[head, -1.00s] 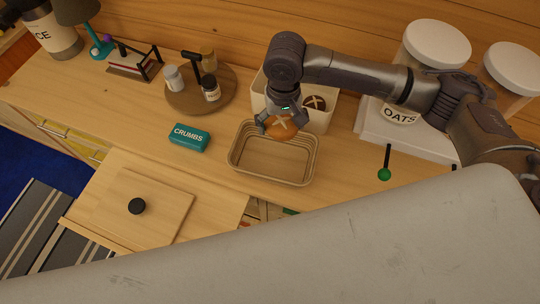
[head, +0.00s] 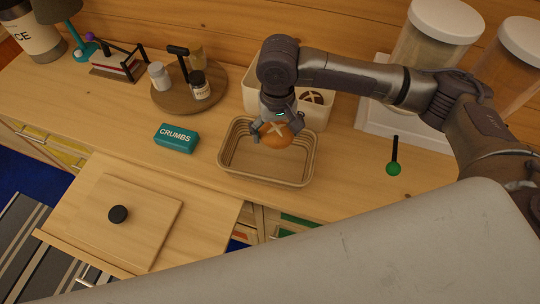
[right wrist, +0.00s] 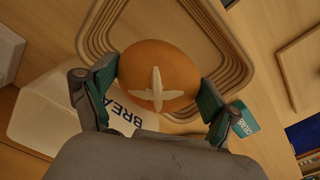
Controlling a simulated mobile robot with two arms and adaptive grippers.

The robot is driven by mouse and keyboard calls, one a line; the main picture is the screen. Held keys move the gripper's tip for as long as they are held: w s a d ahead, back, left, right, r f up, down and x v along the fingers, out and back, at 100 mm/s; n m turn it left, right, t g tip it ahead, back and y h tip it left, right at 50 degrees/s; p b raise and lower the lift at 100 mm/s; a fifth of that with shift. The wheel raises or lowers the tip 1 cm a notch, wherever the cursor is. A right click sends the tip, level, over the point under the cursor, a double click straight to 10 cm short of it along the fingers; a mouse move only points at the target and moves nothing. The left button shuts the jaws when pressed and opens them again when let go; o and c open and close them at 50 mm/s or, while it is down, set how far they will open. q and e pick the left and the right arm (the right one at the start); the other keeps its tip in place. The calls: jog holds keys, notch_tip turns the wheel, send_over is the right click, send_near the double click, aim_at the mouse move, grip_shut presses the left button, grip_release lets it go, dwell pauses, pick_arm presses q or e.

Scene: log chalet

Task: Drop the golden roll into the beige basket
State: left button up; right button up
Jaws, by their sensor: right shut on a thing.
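The golden roll (head: 275,136), round with a pale cross on top, is held between the fingers of my right gripper (head: 273,130). In the right wrist view the roll (right wrist: 158,75) sits between both fingers of the gripper (right wrist: 158,95). The beige basket (head: 236,172) is an open, ribbed, rounded rectangle on the counter. The roll is over the basket's back part; the exact height above its floor is hard to tell. The basket rim (right wrist: 245,60) also shows behind the roll in the right wrist view. My left gripper is not in view.
A teal crumbs box (head: 176,138) lies to the left. A round wooden tray (head: 172,98) holds small jars. Large lidded jars (head: 428,55) stand at the back right. A green-ended utensil (head: 394,160) is right of the basket.

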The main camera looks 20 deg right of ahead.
jog(key=o, duration=0.9)
notch_tip(320, 180, up, 12)
dwell(0.4)
